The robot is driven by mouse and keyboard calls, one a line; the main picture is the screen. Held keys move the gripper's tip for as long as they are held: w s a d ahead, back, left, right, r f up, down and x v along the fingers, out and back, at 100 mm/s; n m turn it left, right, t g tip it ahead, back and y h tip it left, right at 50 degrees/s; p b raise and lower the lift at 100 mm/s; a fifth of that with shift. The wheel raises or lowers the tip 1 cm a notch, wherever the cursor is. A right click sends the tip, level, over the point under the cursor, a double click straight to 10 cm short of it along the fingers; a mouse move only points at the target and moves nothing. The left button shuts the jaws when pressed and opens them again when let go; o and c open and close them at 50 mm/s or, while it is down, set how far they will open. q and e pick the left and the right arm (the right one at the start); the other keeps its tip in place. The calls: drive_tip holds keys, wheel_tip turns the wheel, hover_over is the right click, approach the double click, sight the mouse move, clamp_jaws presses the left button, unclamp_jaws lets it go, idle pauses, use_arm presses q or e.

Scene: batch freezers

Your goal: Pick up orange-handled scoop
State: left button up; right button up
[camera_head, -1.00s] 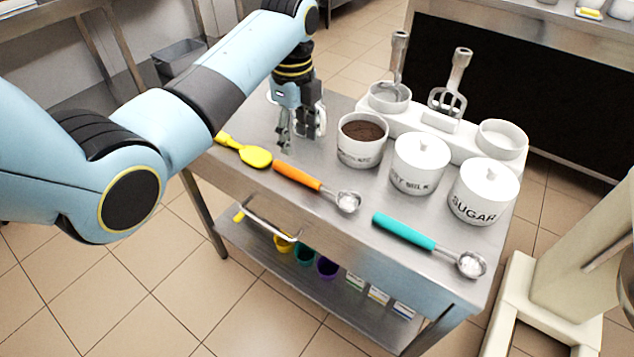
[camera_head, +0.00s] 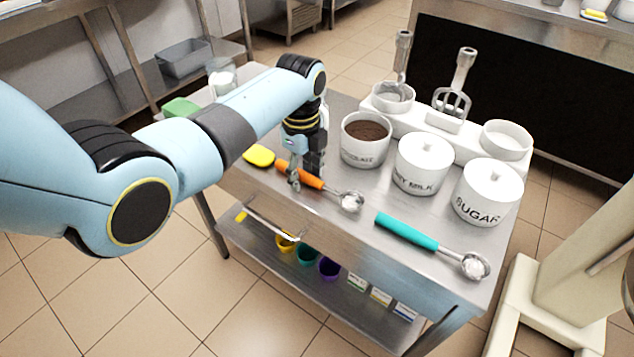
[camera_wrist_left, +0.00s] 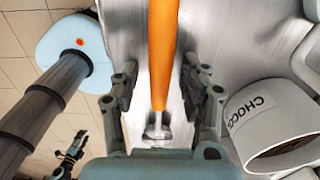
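The orange-handled scoop (camera_head: 312,182) lies on the steel table with its metal bowl to the right. My left gripper (camera_head: 306,178) points down at its handle, partly hiding it. In the left wrist view the orange handle (camera_wrist_left: 161,55) runs between the two open fingers of my left gripper (camera_wrist_left: 162,85). A gap shows on each side, so the fingers are not closed on it.
A teal-handled scoop (camera_head: 407,231) lies to the right. The chocolate pot (camera_head: 362,152) stands close behind the orange scoop, with the dry milk (camera_head: 421,172) and sugar (camera_head: 486,200) pots beyond.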

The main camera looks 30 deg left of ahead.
use_arm(q)
clamp_jaws()
